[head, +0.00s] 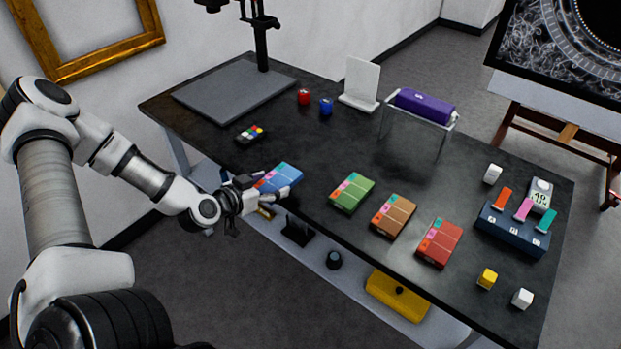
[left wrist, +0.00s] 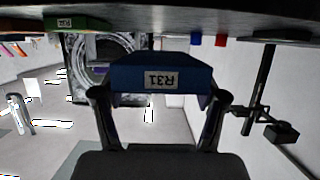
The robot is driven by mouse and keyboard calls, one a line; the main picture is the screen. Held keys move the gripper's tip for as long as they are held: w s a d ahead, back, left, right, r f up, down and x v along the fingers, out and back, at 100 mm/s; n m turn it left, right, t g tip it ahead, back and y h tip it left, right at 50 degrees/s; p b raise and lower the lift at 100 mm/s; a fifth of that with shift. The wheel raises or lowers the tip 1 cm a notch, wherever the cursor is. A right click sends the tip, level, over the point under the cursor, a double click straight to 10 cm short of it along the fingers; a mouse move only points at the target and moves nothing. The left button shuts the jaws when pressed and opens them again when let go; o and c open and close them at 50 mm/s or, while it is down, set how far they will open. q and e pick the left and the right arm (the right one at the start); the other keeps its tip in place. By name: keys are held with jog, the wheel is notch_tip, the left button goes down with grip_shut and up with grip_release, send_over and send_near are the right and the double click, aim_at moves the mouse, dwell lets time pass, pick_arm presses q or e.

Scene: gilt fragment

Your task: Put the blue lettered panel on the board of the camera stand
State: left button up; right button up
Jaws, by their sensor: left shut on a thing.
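The blue lettered panel (head: 280,178) is at the front left edge of the black table. My left gripper (head: 268,194) is shut on its near end. In the left wrist view the panel (left wrist: 150,72) sits between the two fingers (left wrist: 158,105), its label "R31" upside down. I cannot tell whether the panel rests on the table or is just above it. The camera stand has a flat grey board (head: 232,92) at the back left of the table, with a black post (head: 262,45) rising behind it. The board looks empty. My right gripper is not in view.
Green (head: 352,192), brown (head: 393,215) and red (head: 439,242) panels lie to the right. A small colour-dotted block (head: 250,135) lies between the blue panel and the board. Red (head: 304,97) and blue (head: 326,107) small objects stand right of the board.

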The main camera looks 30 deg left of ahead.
pick_arm(q)
jog(key=b, duration=0.2)
send_near(309, 179)
jog(key=w+r, duration=0.2)
jog(key=w, duration=0.1)
jog(key=shift+w+a, duration=0.2)
jog(key=w, duration=0.2)
jog(key=w+d, duration=0.1)
jog(key=w, duration=0.2)
jog(key=shift+w, duration=0.25)
jog(key=shift+w+d+f+p, duration=0.15)
jog(key=shift+f+p, duration=0.15)
jog(key=shift+f, duration=0.3)
jog(key=shift+w+d+f+p, duration=0.15)
jog(key=shift+f+p, duration=0.15)
jog(key=shift+f, duration=0.25)
jog(key=shift+w+a+f, duration=0.1)
jog(key=shift+a+f, duration=0.1)
jog(key=shift+f, duration=0.3)
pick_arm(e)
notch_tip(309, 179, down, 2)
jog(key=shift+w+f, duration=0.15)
pick_arm(q)
jog(key=o, duration=1.2)
jog(key=shift+f, duration=0.1)
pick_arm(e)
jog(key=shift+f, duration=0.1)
